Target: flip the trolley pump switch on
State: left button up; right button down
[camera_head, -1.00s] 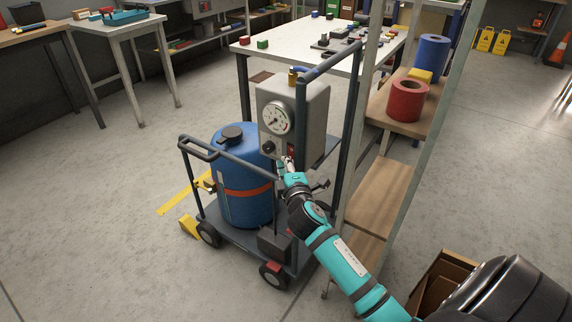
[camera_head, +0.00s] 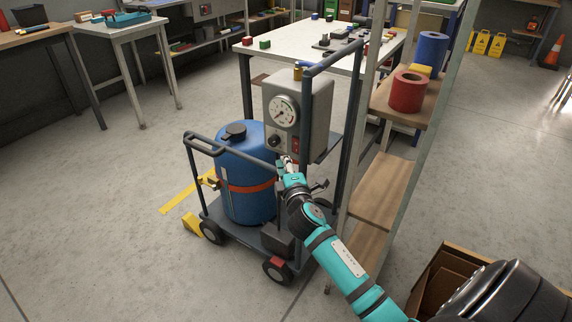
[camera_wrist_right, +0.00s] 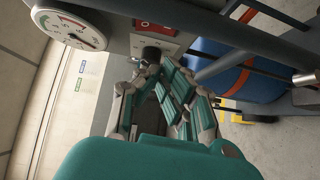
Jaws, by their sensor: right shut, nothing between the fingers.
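The pump trolley (camera_head: 262,235) carries a blue drum (camera_head: 232,190) and a grey control box (camera_head: 312,105) with a round gauge (camera_head: 284,111). I cannot tell the switch's position. My left gripper is out of view.
A shelf rack (camera_head: 385,190) with red (camera_head: 408,92) and blue (camera_head: 431,52) rolls stands close right of the trolley. A white table (camera_head: 300,55) is behind it. The trolley's dark handle (camera_head: 228,150) rises at the left. Open floor lies to the left.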

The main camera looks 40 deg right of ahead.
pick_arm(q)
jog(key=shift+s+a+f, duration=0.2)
pick_arm(e)
jog(key=f+v, duration=0.1)
jog(key=v, duration=0.9)
jog(key=shift+a+f, duration=0.15)
jog(key=shift+f, duration=0.05)
